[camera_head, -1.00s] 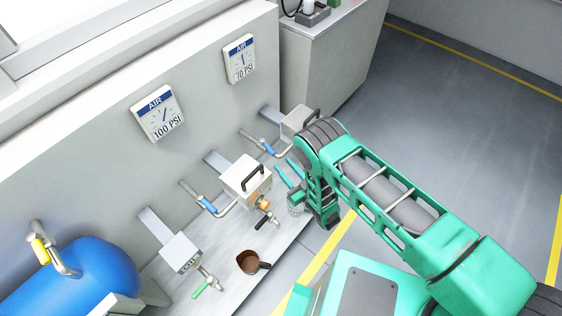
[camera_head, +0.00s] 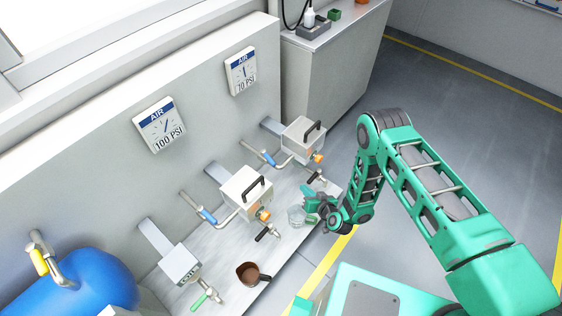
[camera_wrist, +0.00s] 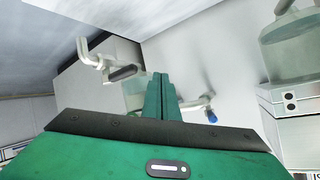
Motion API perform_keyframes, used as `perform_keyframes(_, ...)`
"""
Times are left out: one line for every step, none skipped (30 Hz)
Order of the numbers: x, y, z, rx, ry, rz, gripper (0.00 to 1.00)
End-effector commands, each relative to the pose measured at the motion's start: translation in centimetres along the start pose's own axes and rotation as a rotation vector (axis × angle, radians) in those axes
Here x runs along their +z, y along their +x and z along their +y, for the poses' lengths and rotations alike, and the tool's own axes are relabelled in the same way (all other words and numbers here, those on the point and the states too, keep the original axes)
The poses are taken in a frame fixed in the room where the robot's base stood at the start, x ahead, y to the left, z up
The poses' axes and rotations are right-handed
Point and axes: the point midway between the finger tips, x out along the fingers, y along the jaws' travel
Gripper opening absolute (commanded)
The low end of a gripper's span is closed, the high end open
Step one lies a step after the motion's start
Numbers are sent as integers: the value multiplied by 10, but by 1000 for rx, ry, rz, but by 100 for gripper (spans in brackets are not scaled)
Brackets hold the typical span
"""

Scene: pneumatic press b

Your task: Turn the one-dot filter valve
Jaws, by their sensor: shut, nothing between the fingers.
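Three grey filter boxes line the wall bench. The far box (camera_head: 303,138) has a valve with a black handle (camera_head: 316,177). I cannot see its dots, so I cannot confirm it as the one-dot filter. The wrist view shows a black valve handle (camera_wrist: 122,73) on a pale pipe, left of my fingers. A box with two dots (camera_wrist: 290,102) is at the right there. My gripper (camera_head: 308,197) is shut and empty, just below the far box's handle and apart from it. Its closed fingers (camera_wrist: 160,84) point upward in the wrist view.
The middle box (camera_head: 246,192) and the near box (camera_head: 179,264) stand to the left, with pipes between. A blue tank (camera_head: 85,280) is at lower left.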

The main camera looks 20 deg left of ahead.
Motion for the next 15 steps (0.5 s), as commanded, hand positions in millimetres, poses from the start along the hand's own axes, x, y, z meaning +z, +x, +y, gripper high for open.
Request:
perform_keyframes(-5,-2,-1,-25,54,-25,0)
perform_keyframes(-8,-4,-5,-49,81,-39,0)
perform_keyframes(-15,-7,-12,-85,115,-51,0)
perform_keyframes(-22,-10,-17,-117,140,-55,0)
perform_keyframes(-30,-13,-22,-149,164,-55,0)
perform_keyframes(-42,-17,-29,-193,190,-49,0)
perform_keyframes(-53,-21,-34,-227,208,-40,0)
perform_keyframes(-63,-25,-39,-259,221,-29,0)
perform_keyframes(-78,-30,-44,-299,238,-11,0)
perform_keyframes(-88,-34,-48,-328,247,3,0)
perform_keyframes(-97,-39,-50,-353,255,18,0)
perform_keyframes(-109,-44,-54,-383,263,37,0)
perform_keyframes(-116,-47,-55,-401,266,50,0)
perform_keyframes(-122,-50,-57,-417,269,60,0)
perform_keyframes(-129,-53,-58,-433,271,73,0)
